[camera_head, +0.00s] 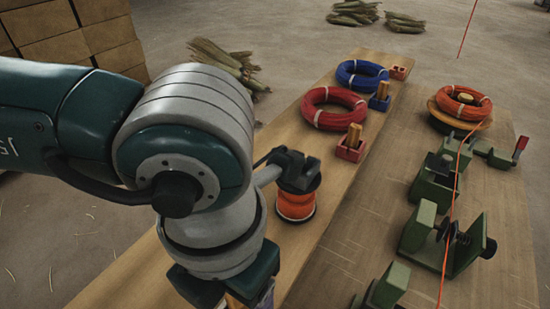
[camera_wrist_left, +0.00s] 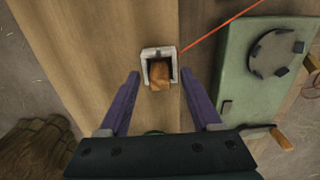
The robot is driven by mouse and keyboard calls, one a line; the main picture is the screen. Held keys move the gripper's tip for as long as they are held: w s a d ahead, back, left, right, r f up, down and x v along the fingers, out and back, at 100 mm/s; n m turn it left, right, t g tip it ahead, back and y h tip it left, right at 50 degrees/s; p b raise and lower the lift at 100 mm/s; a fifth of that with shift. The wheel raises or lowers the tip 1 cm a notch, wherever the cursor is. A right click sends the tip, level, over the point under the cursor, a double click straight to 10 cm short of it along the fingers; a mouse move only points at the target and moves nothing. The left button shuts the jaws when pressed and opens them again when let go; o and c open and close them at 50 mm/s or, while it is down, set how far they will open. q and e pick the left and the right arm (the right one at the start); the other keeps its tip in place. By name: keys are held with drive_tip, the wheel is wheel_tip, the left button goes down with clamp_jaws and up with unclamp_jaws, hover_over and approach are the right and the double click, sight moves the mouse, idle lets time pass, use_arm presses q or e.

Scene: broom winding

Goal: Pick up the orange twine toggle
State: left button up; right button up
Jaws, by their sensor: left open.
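In the left wrist view, a wooden toggle (camera_wrist_left: 160,77) sits in a small pale square holder (camera_wrist_left: 146,58) on the wooden bench. A thin orange twine (camera_wrist_left: 222,28) runs from beside the holder to the upper right. My left gripper (camera_wrist_left: 160,74) is open, with its two purple fingers apart on either side of the toggle. No contact between fingers and toggle shows. In the head view, my left arm covers much of the near bench, and the gripper is mostly cut off at the bottom edge. My right gripper is in neither view.
An orange spool (camera_head: 295,206) stands right of my left arm. Red (camera_head: 333,121) and blue (camera_head: 347,80) coils lie farther back, beside holders with wooden toggles. Green clamps (camera_head: 414,236) line the right. A green plate (camera_wrist_left: 238,92) lies right of the toggle in the wrist view.

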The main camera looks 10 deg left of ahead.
use_arm(q)
drive_tip(key=shift+f, duration=0.1)
drive_tip(key=shift+c, duration=0.2)
clamp_jaws()
idle(0.4)
